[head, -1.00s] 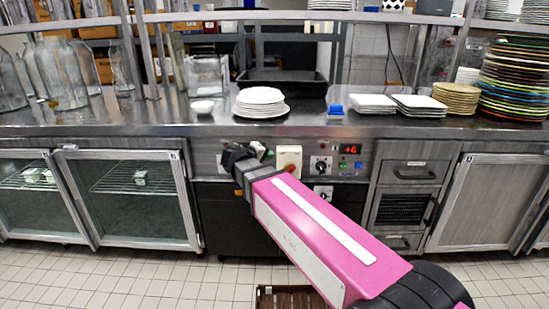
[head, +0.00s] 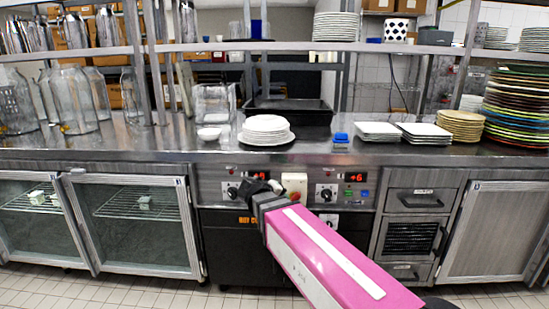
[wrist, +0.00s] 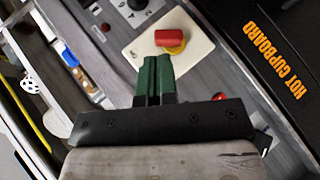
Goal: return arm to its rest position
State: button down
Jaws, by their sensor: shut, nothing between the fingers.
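My gripper (head: 258,187) is in front of the control panel under the steel counter, on the pink arm that reaches up from the lower right. In the wrist view my gripper (wrist: 155,76) has its two green fingers together with nothing between them. The fingertips point toward a red knob on a cream plate (wrist: 193,50). In that view the fingers overlap the plate's lower edge; I cannot tell whether they touch it. The same cream switch box (head: 294,185) shows just right of my gripper in the head view.
The steel counter (head: 330,157) carries stacked white plates (head: 266,131), a blue object (head: 340,138), square plates (head: 378,131) and a tall stack of coloured plates (head: 518,108). Glass-door cabinets (head: 130,225) stand below left, drawers (head: 414,203) below right. Tiled floor lies in front.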

jog(key=s+d+f+m+g+y, duration=0.2)
jog(key=s+d+f+g+y, duration=0.2)
jog(key=d+f, duration=0.4)
jog(key=s+d+f+m+g+y, duration=0.2)
jog(key=s+d+f+y, duration=0.3)
jog(key=f, duration=0.8)
jog(key=s+d+g, duration=0.1)
jog(key=s+d, duration=0.1)
jog(key=d, duration=0.1)
jog(key=shift+d+f+m+g, duration=0.2)
jog(key=shift+m+g, duration=0.2)
jog(key=shift+s, duration=0.1)
